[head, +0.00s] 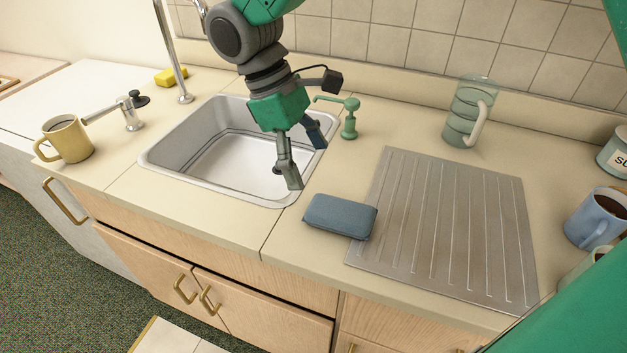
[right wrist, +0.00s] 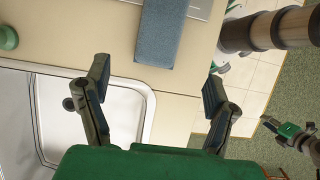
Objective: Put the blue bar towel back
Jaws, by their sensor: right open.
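The folded blue bar towel (head: 340,216) lies on the counter near its front edge, its right end against or over the left edge of the ribbed metal drainboard (head: 440,225). The towel also shows at the top of the right wrist view (right wrist: 160,35). My right gripper (head: 305,162) is open and empty above the right rim of the sink, up and left of the towel and apart from it. In the right wrist view its spread fingers (right wrist: 157,76) are on either side below the towel. A small green and dark part of mine at the right edge there looks like my left gripper (right wrist: 285,130); its jaws are unclear.
The sink (head: 215,150) is empty. A green soap pump (head: 349,120) and a glass pitcher (head: 467,115) stand behind. A yellow mug (head: 68,140) and sponge (head: 171,77) are at left, a blue mug (head: 597,218) at right. The drainboard is bare.

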